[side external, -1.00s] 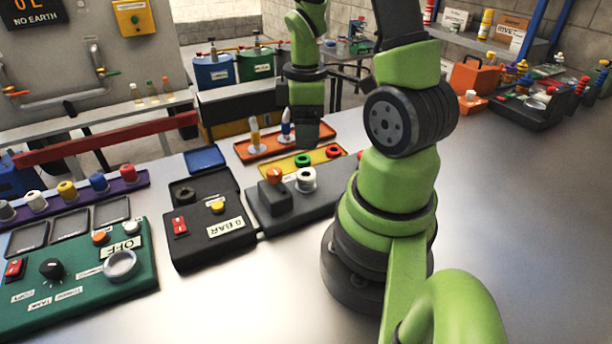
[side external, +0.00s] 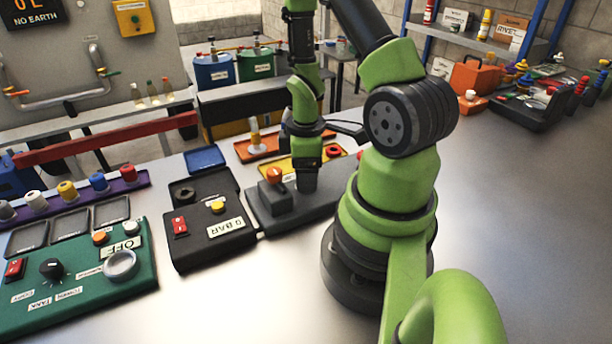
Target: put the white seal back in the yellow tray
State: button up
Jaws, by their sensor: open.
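My gripper (side external: 304,182) points straight down over the right part of the grey block (side external: 335,202). It is open, though its fingers cannot be told apart in this view. It hides the spot on the block where the white seal stood in the earlier frame, so the seal is out of sight now. Whether the fingers are around the seal cannot be seen. The yellow tray (side external: 281,166) lies just behind the block, partly covered by my gripper.
An orange knob (side external: 275,174) stands on the block left of my gripper. A black box with a gauge label (side external: 226,228) sits left of the block. Behind the yellow tray is an orange tray (side external: 258,148) with a bottle (side external: 255,132).

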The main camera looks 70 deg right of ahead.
jog(key=c, duration=1)
jog(key=shift+c, duration=0.4)
notch_tip(320, 180, up, 9)
jog(key=w+d+f+m, duration=0.3)
jog(key=w+d+m, duration=0.3)
jog(key=w+m, duration=0.5)
jog(key=f+m, duration=0.1)
jog(key=f, duration=0.2)
jog(key=s+f, duration=0.1)
jog(key=f, duration=0.2)
jog(key=s+f+m, duration=0.1)
jog(key=f, duration=0.3)
jog(key=shift+s+d+m, duration=0.15)
jog(key=shift+d+m, duration=0.1)
jog(key=shift+m, duration=0.05)
